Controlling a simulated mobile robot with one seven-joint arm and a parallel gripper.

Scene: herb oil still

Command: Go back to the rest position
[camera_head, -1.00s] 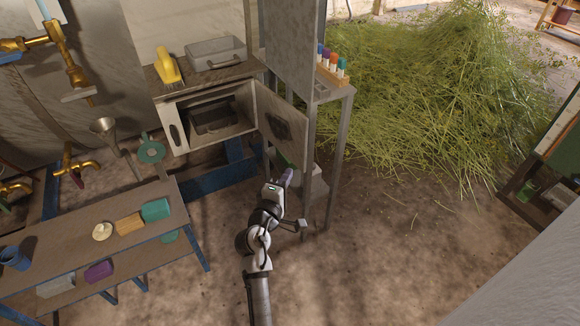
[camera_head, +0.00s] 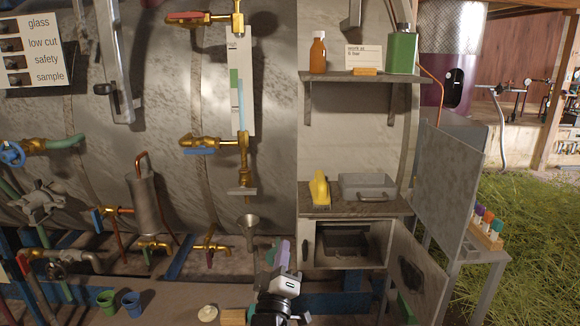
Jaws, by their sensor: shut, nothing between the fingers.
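My gripper (camera_head: 279,250) shows at the bottom middle of the head view, pointing up and away from me. Its fingers are together and I see nothing held between them. The white wrist and dark joint are below it, cut off by the lower edge. It appears just left of the small open cabinet (camera_head: 308,245) and right of the metal funnel (camera_head: 248,222). Whether it touches anything is not clear; it looks free in the air.
The cabinet door (camera_head: 418,272) hangs open to the right. A yellow brush (camera_head: 320,190) and grey tray (camera_head: 368,187) stand on the cabinet. Pipes and a brass valve (camera_head: 207,142) line the still at left. A low bench with cups (camera_head: 107,302) runs along the bottom.

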